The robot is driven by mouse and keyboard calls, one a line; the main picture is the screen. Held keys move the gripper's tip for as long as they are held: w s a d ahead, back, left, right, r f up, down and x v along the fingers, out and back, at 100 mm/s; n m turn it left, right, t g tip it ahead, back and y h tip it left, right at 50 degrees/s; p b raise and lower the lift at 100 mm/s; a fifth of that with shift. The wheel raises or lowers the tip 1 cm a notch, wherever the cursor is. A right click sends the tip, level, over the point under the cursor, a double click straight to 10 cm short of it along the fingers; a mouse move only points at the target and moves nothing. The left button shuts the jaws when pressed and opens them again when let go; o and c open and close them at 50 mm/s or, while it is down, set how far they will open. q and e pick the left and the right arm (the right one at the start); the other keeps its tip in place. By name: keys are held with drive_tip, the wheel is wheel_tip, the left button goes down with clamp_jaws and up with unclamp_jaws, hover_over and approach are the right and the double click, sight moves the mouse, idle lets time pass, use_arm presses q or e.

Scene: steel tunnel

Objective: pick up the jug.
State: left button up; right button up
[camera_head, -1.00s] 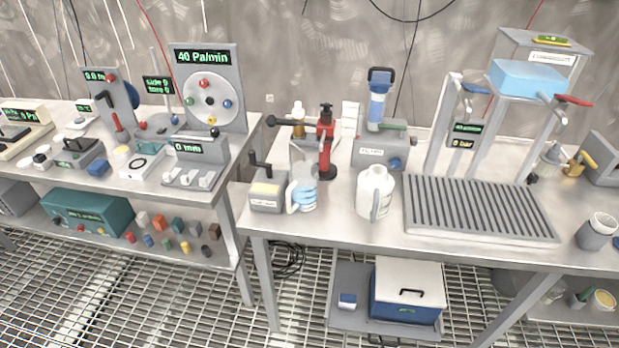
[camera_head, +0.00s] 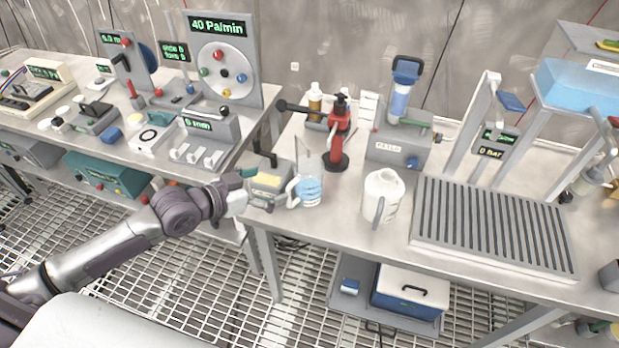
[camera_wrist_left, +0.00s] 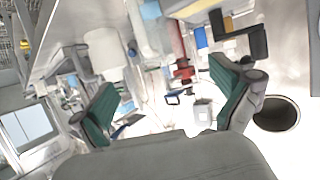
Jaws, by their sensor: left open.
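My left gripper (camera_head: 252,187) is open, with green finger pads, at the bench's front left corner. It is beside a grey box with a yellow pad (camera_head: 268,182), left of the clear jug and apart from both vessels. In the left wrist view the open fingers (camera_wrist_left: 165,105) have nothing between them near the tips. A white vessel (camera_wrist_left: 103,53) shows beyond the left finger. My right gripper is not in view.
A red pump (camera_head: 338,145) stands behind the clear jug. A grey pump unit (camera_head: 398,145) with a blue filter is behind the white jug. A slatted drain tray (camera_head: 490,225) lies to the right. Bench space in front of the white jug is clear.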

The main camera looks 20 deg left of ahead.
sight(296, 176)
use_arm(q)
drive_tip(key=x, duration=0.5)
drive_tip(key=shift+w, duration=0.15)
drive_tip(key=shift+w+d+f, duration=0.1)
drive_tip(key=shift+w+d, duration=0.1)
drive_tip(key=shift+w, duration=0.05)
drive_tip(key=shift+w+d+f+p, duration=0.1)
drive_tip(key=shift+w+d+p, duration=0.25)
drive_tip(key=shift+p, duration=0.1)
drive_tip(key=x, duration=0.3)
drive_tip(key=shift+w+d+f+p, duration=0.15)
drive_tip(key=shift+w+d+p, duration=0.1)
drive_tip(key=shift+p, duration=0.1)
drive_tip(key=shift+w+d+f, duration=0.15)
drive_tip(key=shift+w+f, duration=0.05)
drive_tip(key=shift+w, duration=0.1)
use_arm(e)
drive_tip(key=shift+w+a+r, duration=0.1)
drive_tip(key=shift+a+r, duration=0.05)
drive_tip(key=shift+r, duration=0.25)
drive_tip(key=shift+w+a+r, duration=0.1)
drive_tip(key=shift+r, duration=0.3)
use_arm(q)
drive_tip(key=shift+s, duration=0.1)
drive_tip(key=shift+c, duration=0.2)
drive_tip(key=c, duration=1.2)
drive_tip(key=shift+c, duration=0.2)
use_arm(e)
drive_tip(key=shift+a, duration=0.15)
